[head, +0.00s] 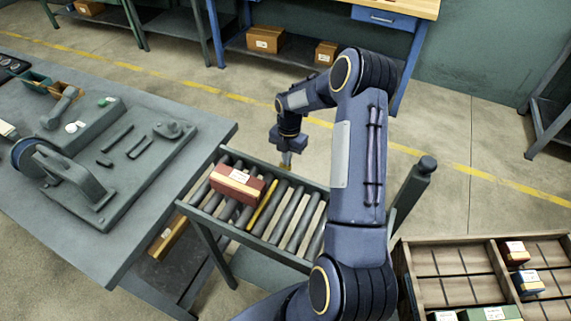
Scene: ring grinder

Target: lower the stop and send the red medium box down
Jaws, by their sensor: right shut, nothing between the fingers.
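The red box (238,186) with a white label sits on the rollers of the roller conveyor (310,262), toward its left end. A yellow bar (262,206), apparently the stop, crosses the rollers just right of the box. I cannot tell how high it stands. My right gripper (286,164) points down at the conveyor's far rail, beyond the yellow bar's far end. It is shut and empty, and its fingertips are small here. I cannot tell whether it touches anything. My right arm hides part of the conveyor's right end. My left gripper is not in view.
A grey workbench (190,178) with a grinder and tools stands left of the conveyor. A divided tray (445,262) at the lower right holds several small boxes. A dark post (412,185) rises near the conveyor's right end. Floor behind the conveyor is clear.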

